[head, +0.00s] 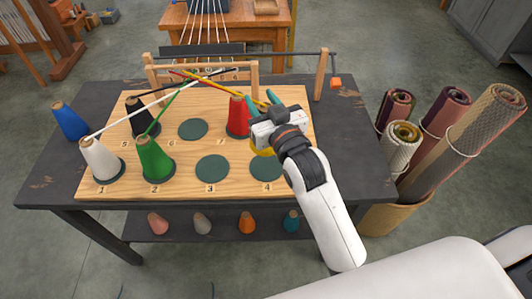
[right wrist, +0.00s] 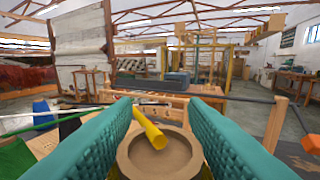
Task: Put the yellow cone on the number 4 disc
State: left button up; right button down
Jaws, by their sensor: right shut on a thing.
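The yellow cone (head: 262,150) is under my right gripper (head: 262,103), mostly hidden by it in the head view. In the right wrist view, the teal fingers close on both sides of the cone's brown top (right wrist: 158,158), and a thick yellow strand (right wrist: 149,130) rises from it. The number 4 disc (head: 266,170) is dark green and lies at the board's front right. The cone shows at the disc's far edge in the picture; I cannot tell whether it touches the disc or hangs above it. My left gripper is not in view.
White (head: 101,160) and green (head: 154,158) cones stand on discs 1 and 2. A black cone (head: 137,113) stands behind, and a red cone (head: 238,118) stands close left of my gripper. Disc 3 (head: 212,169) is bare. Strands run to a wooden frame (head: 254,80) behind.

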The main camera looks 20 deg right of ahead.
notch_tip(320, 180, down, 5)
jog(key=shift+d+r, duration=0.15)
notch_tip(320, 180, down, 4)
jog(key=shift+r, duration=0.1)
jog(key=shift+f, duration=0.2)
jog(key=c, duration=0.8)
grip_release()
jog(key=shift+s+f+b, duration=0.1)
jog(key=shift+b, duration=0.2)
jog(key=shift+c, duration=0.2)
jog(key=s+d+b, duration=0.1)
jog(key=s, duration=1.1)
jog(key=shift+d, duration=0.15)
jog(key=shift+w, duration=0.1)
